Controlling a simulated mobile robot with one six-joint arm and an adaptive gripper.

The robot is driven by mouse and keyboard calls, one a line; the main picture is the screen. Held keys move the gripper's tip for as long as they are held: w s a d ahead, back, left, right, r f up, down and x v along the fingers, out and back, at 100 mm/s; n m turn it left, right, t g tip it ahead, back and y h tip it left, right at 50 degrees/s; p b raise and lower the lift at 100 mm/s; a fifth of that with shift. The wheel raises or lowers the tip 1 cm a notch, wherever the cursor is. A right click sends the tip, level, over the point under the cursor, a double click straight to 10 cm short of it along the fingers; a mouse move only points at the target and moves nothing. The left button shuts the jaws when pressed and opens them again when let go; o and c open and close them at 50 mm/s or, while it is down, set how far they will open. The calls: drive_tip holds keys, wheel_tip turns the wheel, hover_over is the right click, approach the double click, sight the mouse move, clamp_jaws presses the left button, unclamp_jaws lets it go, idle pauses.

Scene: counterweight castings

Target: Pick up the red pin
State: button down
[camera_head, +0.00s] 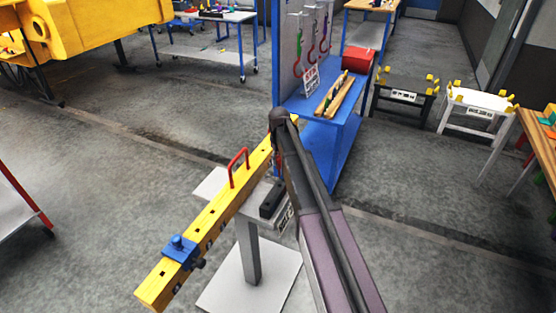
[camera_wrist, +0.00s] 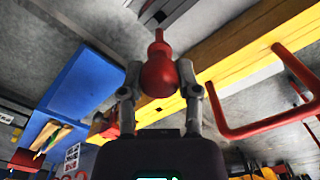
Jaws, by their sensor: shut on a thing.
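The red pin (camera_wrist: 158,72), with a round body and a narrow tip, sits between the two fingers of my gripper (camera_wrist: 161,80) in the wrist view. The gripper is shut on its body, and the tip points away from my palm. In the wrist view the pin overlaps the edge of a yellow beam (camera_wrist: 228,50); whether they touch I cannot tell. In the head view my arm hides most of the gripper and the pin, near the far end of the yellow beam (camera_head: 213,212).
The beam rests on a grey pedestal (camera_head: 249,250) and carries a red handle (camera_head: 238,166) and a blue clamp (camera_head: 180,250). Open floor lies to the left.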

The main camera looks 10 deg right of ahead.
drive_tip(key=shift+r, duration=0.15)
idle(0.5)
drive_tip(key=shift+r+p, duration=1.4)
drive_tip(key=shift+p, duration=0.1)
drive_tip(key=shift+r, duration=0.25)
drive_tip(key=shift+r+p, duration=3.1)
drive_tip(key=shift+p, duration=0.25)
drive_tip(key=shift+f, duration=0.1)
wheel_tip(320, 180, down, 9)
drive_tip(key=b, duration=0.9)
drive_tip(key=shift+s, duration=0.15)
